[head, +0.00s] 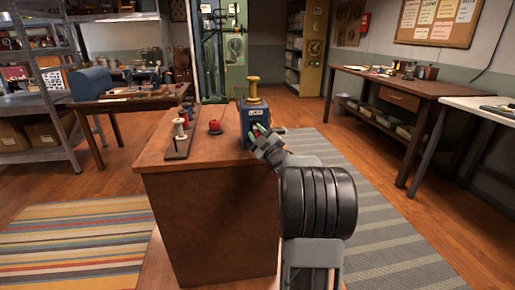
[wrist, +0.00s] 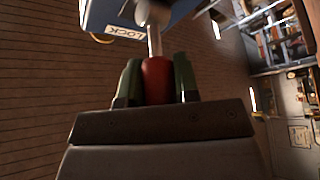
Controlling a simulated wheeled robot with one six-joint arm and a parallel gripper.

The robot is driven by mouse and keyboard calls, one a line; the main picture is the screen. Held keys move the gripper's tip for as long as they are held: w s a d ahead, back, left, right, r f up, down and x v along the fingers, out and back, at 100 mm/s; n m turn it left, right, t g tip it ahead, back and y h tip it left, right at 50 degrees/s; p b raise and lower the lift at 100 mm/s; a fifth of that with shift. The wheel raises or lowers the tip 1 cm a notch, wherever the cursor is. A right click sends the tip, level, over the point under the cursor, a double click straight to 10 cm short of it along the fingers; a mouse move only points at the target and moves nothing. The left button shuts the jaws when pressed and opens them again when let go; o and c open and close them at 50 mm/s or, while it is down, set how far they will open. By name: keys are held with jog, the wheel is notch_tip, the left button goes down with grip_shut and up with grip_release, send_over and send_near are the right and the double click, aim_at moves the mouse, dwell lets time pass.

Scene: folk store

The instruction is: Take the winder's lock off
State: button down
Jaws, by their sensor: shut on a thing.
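The winder (head: 246,125) is a blue box with a yellow spool on top, standing on the far right corner of a wooden cabinet. Its label reads LOCK in the wrist view (wrist: 124,32). Below the label a metal lever (wrist: 154,42) comes from a round grey hub and ends in a red knob (wrist: 157,80). My gripper (head: 264,138) is at the winder's right front side. In the wrist view its green-padded fingers (wrist: 157,78) are shut on the red knob, one on each side. In the head view the lever and knob are hidden by my gripper.
A wooden rack with spools (head: 180,146) and a red item (head: 215,127) stand left of the winder on the cabinet top (head: 205,154). A workbench (head: 420,86) is at the right, another table (head: 125,103) at the left. Striped rugs lie on the open floor.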

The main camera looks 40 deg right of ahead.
jog(key=shift+f+n+t+b, duration=0.4)
jog(key=shift+f+t+b, duration=0.2)
jog(key=shift+b, duration=1.1)
jog(key=shift+r+y, duration=0.2)
jog(key=shift+y, duration=0.2)
jog(key=c, duration=0.8)
grip_release()
jog(key=shift+c, duration=0.2)
jog(key=v, duration=1.4)
jog(key=shift+p, duration=0.3)
jog(key=shift+w, duration=0.1)
jog(key=shift+c, duration=0.3)
